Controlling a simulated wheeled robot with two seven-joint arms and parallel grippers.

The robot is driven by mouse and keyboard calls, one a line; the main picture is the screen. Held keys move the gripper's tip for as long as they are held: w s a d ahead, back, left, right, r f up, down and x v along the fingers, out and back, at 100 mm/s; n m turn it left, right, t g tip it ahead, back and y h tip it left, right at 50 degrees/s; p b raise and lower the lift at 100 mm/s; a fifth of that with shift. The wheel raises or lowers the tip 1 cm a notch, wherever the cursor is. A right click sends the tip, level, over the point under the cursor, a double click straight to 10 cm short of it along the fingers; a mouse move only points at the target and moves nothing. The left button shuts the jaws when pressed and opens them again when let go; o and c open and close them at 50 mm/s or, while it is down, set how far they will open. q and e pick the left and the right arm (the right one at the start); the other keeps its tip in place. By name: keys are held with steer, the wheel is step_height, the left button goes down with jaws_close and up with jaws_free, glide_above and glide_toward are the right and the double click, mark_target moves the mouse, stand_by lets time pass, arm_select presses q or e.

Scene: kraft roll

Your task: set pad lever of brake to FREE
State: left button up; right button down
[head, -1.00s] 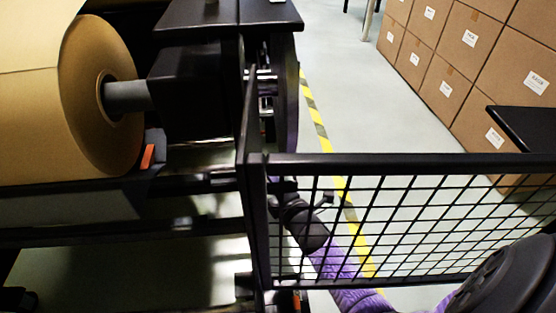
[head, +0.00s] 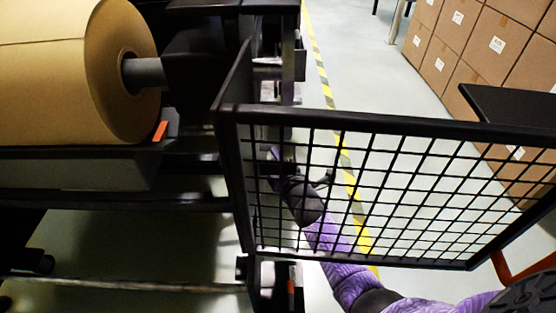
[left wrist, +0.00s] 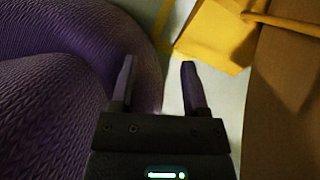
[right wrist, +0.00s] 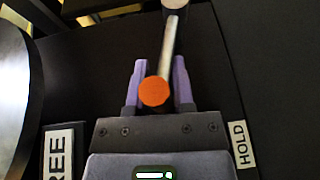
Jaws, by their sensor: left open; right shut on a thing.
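In the right wrist view the pad lever is a pale metal rod (right wrist: 168,48) with an orange knob (right wrist: 154,91) at its near end. My right gripper (right wrist: 158,72) has its two fingers on either side of the lever, shut on it. The FREE label (right wrist: 57,155) is at the lower left, partly cut off, and the HOLD label (right wrist: 241,145) is at the right. The lever lies between them. In the head view my right arm reaches behind the mesh guard, and the lever cannot be made out. My left gripper (left wrist: 158,72) is open and empty in the left wrist view.
A black mesh guard (head: 340,122) stands in front of my right forearm. The kraft roll (head: 120,70) sits on its stand at left. Cartons (head: 468,72) are stacked at right, with clear floor and a yellow-black stripe (head: 322,75) between.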

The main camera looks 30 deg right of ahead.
arm_select(q)
steer(key=shift+a, duration=0.1)
arm_select(e)
steer(key=shift+w+d+r, duration=0.1)
steer(key=shift+r, duration=0.25)
stand_by(0.3)
steer(key=c, duration=0.8)
jaws_free()
arm_select(q)
steer(key=shift+w, duration=0.1)
arm_select(e)
steer(key=o, duration=0.3)
steer(key=shift+f, duration=0.15)
arm_select(q)
steer(key=shift+t, duration=0.3)
steer(key=p+v, duration=0.4)
steer(key=p, duration=0.1)
steer(key=shift+w+a+r, duration=0.1)
steer(key=shift+w+r, duration=0.1)
steer(key=shift+w, duration=0.2)
arm_select(e)
steer(key=s, duration=0.3)
steer(key=s+a, duration=0.1)
steer(key=s, duration=0.6)
steer(key=shift+a+r, duration=0.25)
